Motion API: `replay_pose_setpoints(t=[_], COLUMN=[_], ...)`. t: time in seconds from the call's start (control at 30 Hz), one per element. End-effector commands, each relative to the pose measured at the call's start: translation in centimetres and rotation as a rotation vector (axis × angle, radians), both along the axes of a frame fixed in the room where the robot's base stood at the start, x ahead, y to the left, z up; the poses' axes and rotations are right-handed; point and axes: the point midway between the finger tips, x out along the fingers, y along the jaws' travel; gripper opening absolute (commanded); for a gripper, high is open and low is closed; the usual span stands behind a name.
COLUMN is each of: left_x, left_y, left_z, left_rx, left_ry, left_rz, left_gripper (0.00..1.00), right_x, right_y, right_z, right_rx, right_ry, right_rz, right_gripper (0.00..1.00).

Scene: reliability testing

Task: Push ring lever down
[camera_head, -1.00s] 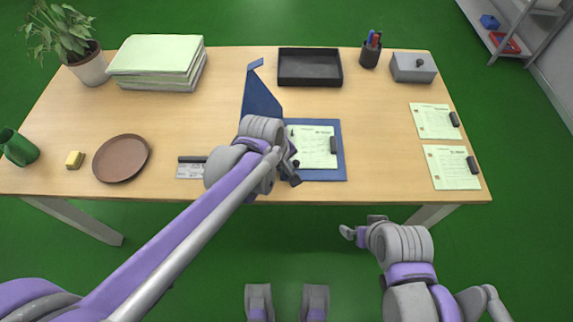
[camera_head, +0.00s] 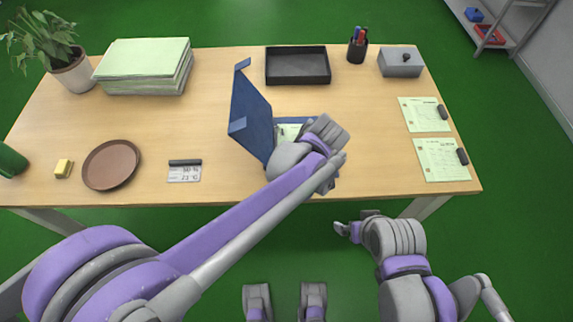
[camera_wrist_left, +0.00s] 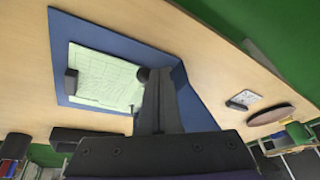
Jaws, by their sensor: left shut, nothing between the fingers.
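A blue binder lies open on the desk, its cover (camera_head: 249,108) standing up at a tilt in the head view. The left wrist view shows its blue inside (camera_wrist_left: 88,27) with a printed green sheet (camera_wrist_left: 103,76) and a black clip-like piece (camera_wrist_left: 71,82) at the sheet's edge. My left gripper (camera_wrist_left: 158,72) is shut and empty above the binder, beside a small dark round knob (camera_wrist_left: 143,74) that may be the ring lever's end. Contact cannot be told. In the head view my left arm hides its fingertips and much of the binder. My right gripper (camera_head: 347,230) hangs before the desk.
A label card with a dark bar (camera_head: 185,171) and a brown plate (camera_head: 111,165) lie left of the binder. A black tray (camera_head: 297,66) stands behind it. Two sheets with black clips (camera_head: 424,114) lie at the right. The desk between binder and sheets is clear.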

Motion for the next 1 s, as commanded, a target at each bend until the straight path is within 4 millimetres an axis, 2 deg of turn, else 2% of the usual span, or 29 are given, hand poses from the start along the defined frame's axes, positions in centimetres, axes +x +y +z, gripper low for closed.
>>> replay_pose_setpoints(t=[0.17, 1.0], left_x=[0.0, 0.0], left_y=[-0.9, 0.9], left_z=[-0.7, -0.5], left_rx=[0.121, 0.112], left_ry=[0.001, 0.002], left_rz=[-0.001, 0.0], left_gripper=[0.0, 0.0], right_x=[0.0, 0.0], right_y=[0.0, 0.0], right_z=[-0.5, -0.1], right_rx=[0.0, 0.0], right_ry=[0.002, 0.0], right_rz=[0.0, 0.0], right_gripper=[1.0, 1.0])
